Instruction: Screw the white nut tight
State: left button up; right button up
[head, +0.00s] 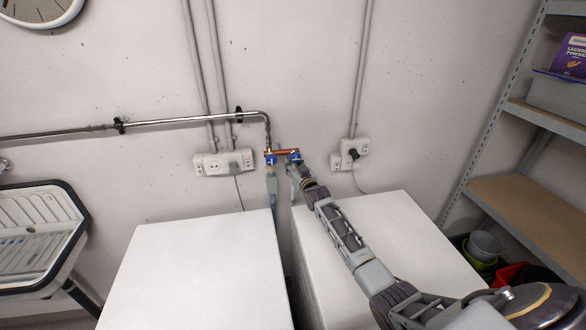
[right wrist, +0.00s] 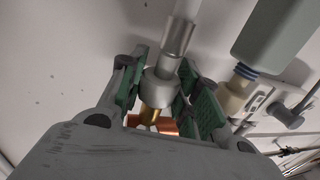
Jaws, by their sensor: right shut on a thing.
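My right gripper (head: 297,170) reaches over the right white machine to the right blue-handled valve (head: 295,157) on the wall. In the right wrist view, the green pads of the gripper (right wrist: 165,95) are on both sides of a pale grey-white nut (right wrist: 160,88), and it is shut on this nut. A grey hose end (right wrist: 178,40) runs from the nut. A brass thread (right wrist: 149,115) shows on its other side, by the copper pipe (right wrist: 165,127). How far the nut is turned on cannot be told. My left gripper is not in view.
The left blue-handled valve (head: 270,159) has a grey box-shaped hose fitting (head: 272,190) hanging below it, close beside my right gripper. Wall sockets (head: 222,163) flank the valves. Two white machines (head: 200,265) stand below, with a narrow gap between. Metal shelves (head: 530,200) stand at right.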

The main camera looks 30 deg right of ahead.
jog(key=shift+w+r+n+y+b, duration=0.1)
jog(key=shift+r+n+y+b, duration=0.3)
jog(key=shift+y, duration=0.2)
jog(key=shift+f+y+b, duration=0.25)
jog(key=shift+y+b, duration=0.05)
jog(key=shift+y, duration=0.2)
jog(key=shift+a+r+n+y+b, duration=0.1)
jog(key=shift+n+y+b, duration=0.2)
jog(key=shift+n+b, duration=0.15)
jog(key=o, duration=0.6)
jog(key=shift+o, duration=1.2)
jog(key=shift+a, duration=0.2)
jog(key=shift+d, duration=0.1)
